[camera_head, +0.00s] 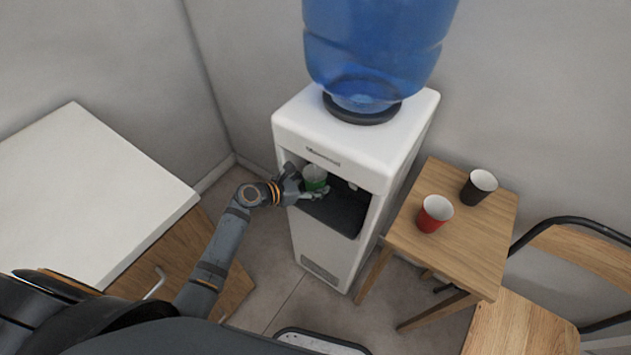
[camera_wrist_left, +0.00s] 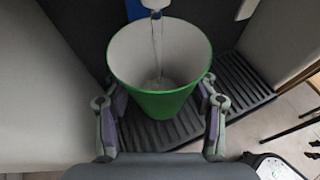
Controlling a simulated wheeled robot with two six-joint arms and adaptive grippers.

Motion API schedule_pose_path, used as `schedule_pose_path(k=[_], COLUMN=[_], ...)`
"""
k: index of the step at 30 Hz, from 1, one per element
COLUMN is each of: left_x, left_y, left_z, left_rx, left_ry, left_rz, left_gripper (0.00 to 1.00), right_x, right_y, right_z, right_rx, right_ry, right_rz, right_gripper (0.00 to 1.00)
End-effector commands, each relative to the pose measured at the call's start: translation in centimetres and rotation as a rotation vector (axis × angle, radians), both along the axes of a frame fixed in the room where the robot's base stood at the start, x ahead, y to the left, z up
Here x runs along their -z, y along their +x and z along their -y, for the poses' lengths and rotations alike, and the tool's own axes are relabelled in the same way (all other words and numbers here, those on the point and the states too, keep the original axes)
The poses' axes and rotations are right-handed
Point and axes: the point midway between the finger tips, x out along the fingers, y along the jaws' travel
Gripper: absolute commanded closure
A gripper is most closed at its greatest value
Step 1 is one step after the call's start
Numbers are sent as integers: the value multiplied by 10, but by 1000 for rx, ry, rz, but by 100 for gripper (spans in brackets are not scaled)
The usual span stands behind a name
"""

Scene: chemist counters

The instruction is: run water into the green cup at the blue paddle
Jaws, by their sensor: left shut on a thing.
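The green cup (camera_head: 314,180) is in the dispenser's recess, held by my left gripper (camera_head: 308,190). In the left wrist view the cup (camera_wrist_left: 160,95) stands upright between the two fingers of the left gripper (camera_wrist_left: 160,115), which is shut on it. A stream of water runs from a pale spout (camera_wrist_left: 155,5) into the cup, and some water shows at its bottom. The blue paddle (camera_wrist_left: 135,9) shows in part behind the spout, at the cup's far rim. The cup is above the dark drip tray (camera_wrist_left: 245,85). My right gripper is not in view.
The white water dispenser (camera_head: 330,250) carries a big blue bottle (camera_head: 375,40). A wooden stool (camera_head: 470,240) on the right holds a red cup (camera_head: 433,214) and a black cup (camera_head: 478,187). A wooden chair (camera_head: 520,325) stands at lower right. A white-topped counter (camera_head: 90,190) is on the left.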

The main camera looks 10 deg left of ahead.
Motion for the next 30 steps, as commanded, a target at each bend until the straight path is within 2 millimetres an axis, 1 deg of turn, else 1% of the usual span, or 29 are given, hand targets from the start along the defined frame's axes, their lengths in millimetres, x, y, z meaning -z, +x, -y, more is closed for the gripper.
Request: schedule_pose_path(k=[1,9,22,30], left_x=[-2,-2,-1,-1], left_y=[-3,-18,-40,-44], left_z=[-1,-6,-15,-16], left_rx=[0,0,0,0], left_ry=[1,2,1,1], left_rz=[-1,-1,-1,1], left_gripper=[56,56,56,56], right_x=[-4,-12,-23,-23], right_y=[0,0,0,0], right_z=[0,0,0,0], right_rx=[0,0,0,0], right_ry=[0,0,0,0], right_rz=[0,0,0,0], right_gripper=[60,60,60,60])
